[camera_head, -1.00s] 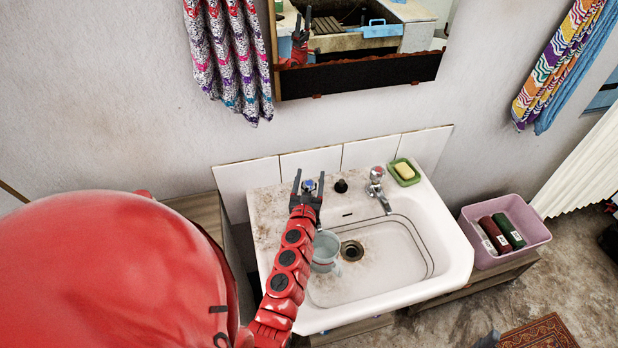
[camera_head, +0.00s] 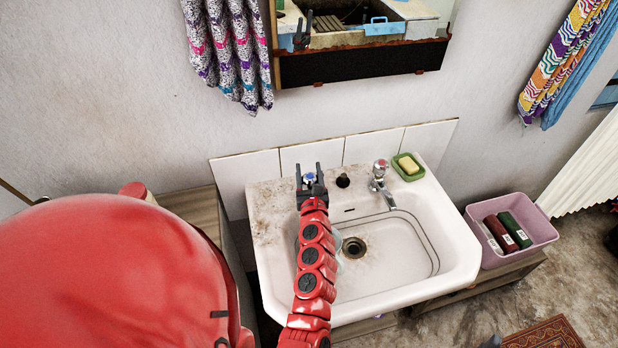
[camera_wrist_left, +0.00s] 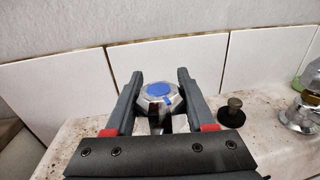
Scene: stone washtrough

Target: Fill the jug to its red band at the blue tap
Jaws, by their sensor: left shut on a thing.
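The blue tap (camera_head: 309,177) stands at the back left of the white sink (camera_head: 452,262). My left gripper (camera_head: 309,171) is shut on the tap's head. In the left wrist view, the blue cap (camera_wrist_left: 160,89) sits between the two dark fingers (camera_wrist_left: 157,95). The pale jug (camera_head: 340,265) is in the left of the basin, mostly hidden behind my left arm. Its red band is not visible, and I cannot tell its water level. A small dark tip at the bottom edge may be my right gripper, too little to read.
A red-marked chrome tap (camera_head: 380,176) and a green soap dish (camera_head: 408,167) stand at the back right. A black plug (camera_head: 343,181) is between the taps. A pink crate (camera_head: 535,234) with rolls is right of the sink. The basin's right side is clear.

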